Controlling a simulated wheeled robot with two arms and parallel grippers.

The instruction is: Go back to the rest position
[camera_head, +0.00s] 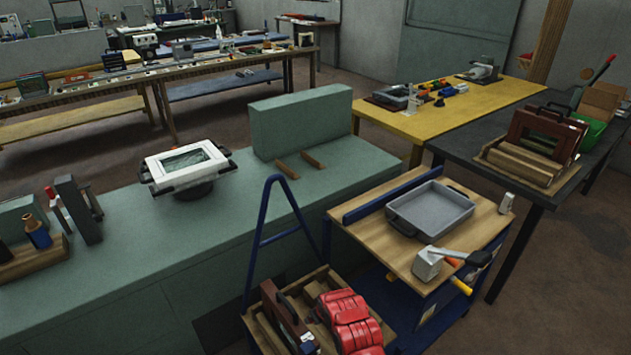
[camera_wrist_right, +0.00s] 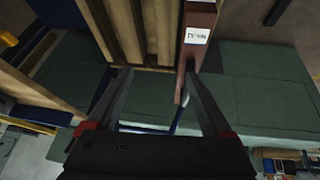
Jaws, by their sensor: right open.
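In the right wrist view my right gripper (camera_wrist_right: 158,76) is open, its two dark fingers spread with nothing held between them. A dark red-brown frame (camera_wrist_right: 195,45) with a white label lies beyond the fingertips, near the right finger; I cannot tell whether they touch. Beside it is a slatted wooden rack (camera_wrist_right: 145,30). In the head view a dark red-brown frame (camera_head: 290,325) stands in a wooden rack (camera_head: 262,335) at the bottom centre. Neither my left nor my right gripper shows in the head view.
A red ribbed object (camera_head: 352,325) sits beside the frame. A cart holds a grey tray (camera_head: 433,208) and a mallet (camera_head: 428,264). The green bench (camera_head: 130,270) carries a white framed device (camera_head: 187,166). A dark table (camera_head: 470,150) holds another brown frame (camera_head: 545,130).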

